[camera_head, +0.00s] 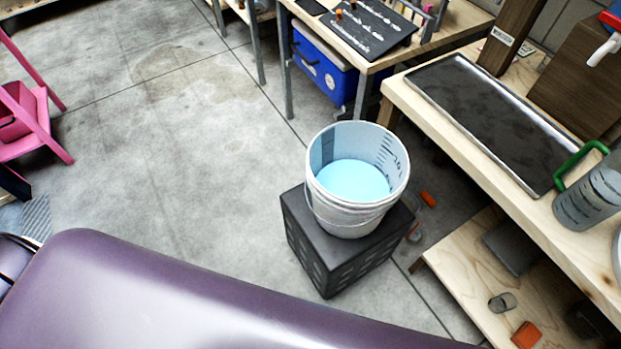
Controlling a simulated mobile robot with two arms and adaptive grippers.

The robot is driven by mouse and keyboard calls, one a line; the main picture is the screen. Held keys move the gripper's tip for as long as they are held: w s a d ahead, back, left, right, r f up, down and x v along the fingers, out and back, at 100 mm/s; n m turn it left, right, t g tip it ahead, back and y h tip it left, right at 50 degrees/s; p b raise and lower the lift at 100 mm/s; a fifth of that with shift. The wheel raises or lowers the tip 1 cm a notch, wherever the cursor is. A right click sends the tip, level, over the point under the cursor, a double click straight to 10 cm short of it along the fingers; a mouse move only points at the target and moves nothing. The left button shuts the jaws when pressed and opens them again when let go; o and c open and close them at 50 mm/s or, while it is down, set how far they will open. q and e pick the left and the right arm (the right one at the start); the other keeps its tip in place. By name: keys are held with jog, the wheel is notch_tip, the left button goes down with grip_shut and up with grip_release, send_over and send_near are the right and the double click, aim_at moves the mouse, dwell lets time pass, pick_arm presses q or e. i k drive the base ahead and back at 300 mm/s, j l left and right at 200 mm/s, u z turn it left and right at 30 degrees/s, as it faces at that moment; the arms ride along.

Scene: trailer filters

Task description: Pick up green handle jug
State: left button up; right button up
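The jug (588,201) is a grey translucent measuring jug with dark markings. It stands on the wooden bench at the right edge of the head view. Its green handle (577,163) points up and to the left, near the corner of a dark tray. Neither of my grippers shows in this view, so I cannot see where they are relative to the jug.
A white bucket (357,205) of light blue liquid stands on a black crate (328,262). A dark tray (490,115) lies on the wooden bench (437,128). Small orange pieces and other items lie on the lower shelf (465,275). The floor to the left is mostly clear.

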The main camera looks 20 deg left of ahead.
aim_at(595, 197)
jog(key=z, duration=1.35)
